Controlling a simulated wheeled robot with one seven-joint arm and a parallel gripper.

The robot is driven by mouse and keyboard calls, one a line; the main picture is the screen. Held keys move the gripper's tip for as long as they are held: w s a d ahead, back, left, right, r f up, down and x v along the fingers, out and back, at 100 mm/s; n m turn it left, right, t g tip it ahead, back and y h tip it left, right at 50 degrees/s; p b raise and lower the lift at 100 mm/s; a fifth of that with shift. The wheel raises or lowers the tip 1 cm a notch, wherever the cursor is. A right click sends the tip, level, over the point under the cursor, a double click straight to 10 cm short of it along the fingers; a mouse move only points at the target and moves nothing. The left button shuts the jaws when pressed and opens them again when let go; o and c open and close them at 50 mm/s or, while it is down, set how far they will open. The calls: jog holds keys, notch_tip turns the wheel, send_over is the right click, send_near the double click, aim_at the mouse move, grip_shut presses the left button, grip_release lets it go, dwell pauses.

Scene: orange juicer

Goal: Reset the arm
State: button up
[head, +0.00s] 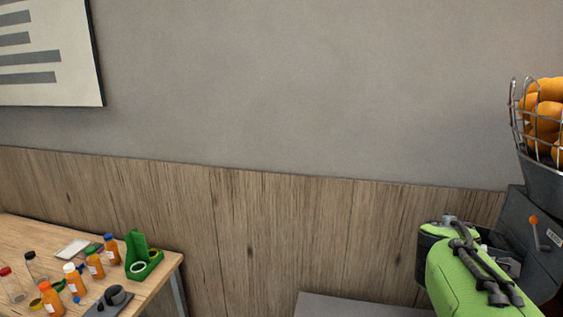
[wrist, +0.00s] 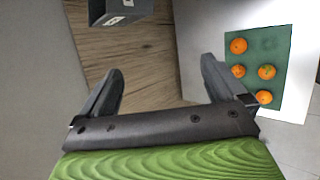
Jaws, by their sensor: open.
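My gripper (wrist: 158,85) shows in the wrist view with its two dark fingers spread wide apart and nothing between them. In the head view my green arm covers the lower right, in front of the juicer, and the fingertips cannot be made out there. The dark grey juicer (head: 540,235) stands at the right edge with a wire basket (head: 513,112) of oranges (head: 545,122) on top.
A wooden table (head: 165,270) at the lower left holds several juice bottles (head: 95,263), a green holder (head: 140,258) and a dark grey piece (head: 108,300). A poster (head: 45,55) hangs above. In the wrist view, several oranges (wrist: 267,72) show on a green panel (wrist: 285,95).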

jog(key=s+a+f+m+y, duration=0.3)
jog(key=s+a+m, duration=0.3)
jog(key=s+a, duration=0.5)
jog(key=s+a+f+m+y+b, duration=0.1)
jog(key=s+a+f+m+y, duration=0.2)
jog(key=s+a+m, duration=0.4)
jog(key=s+a, duration=0.4)
jog(key=shift+y, duration=0.3)
